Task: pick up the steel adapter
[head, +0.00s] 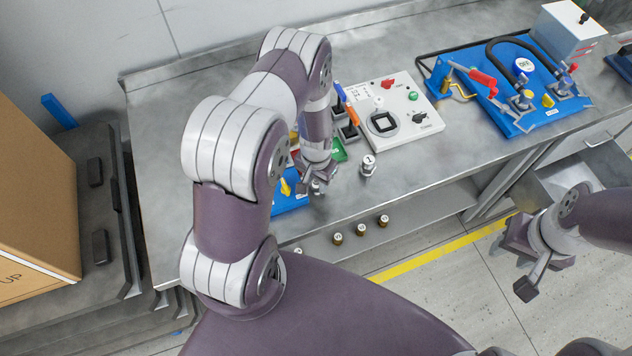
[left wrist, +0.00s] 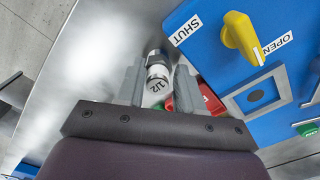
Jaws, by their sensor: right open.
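A steel adapter with a white band marked "1/2" (left wrist: 158,82) stands between the two fingers of my left gripper (left wrist: 158,88) in the left wrist view. The fingers lie close on both sides of it; I cannot tell whether they press on it. In the head view my left gripper (head: 318,182) is low over the bench near its front edge, and its fingers partly hide what is between them. A second steel fitting with a white top marked "1" (head: 368,165) stands to its right. My right gripper (head: 530,262) is open and empty, off the bench front at the right.
A blue valve panel with a yellow handle (left wrist: 240,37) is close beside my left gripper. A white control panel (head: 393,112) and a blue pump station (head: 512,88) stand farther right. Several brass fittings (head: 360,230) stand on the lower shelf. Bare bench lies around the "1" fitting.

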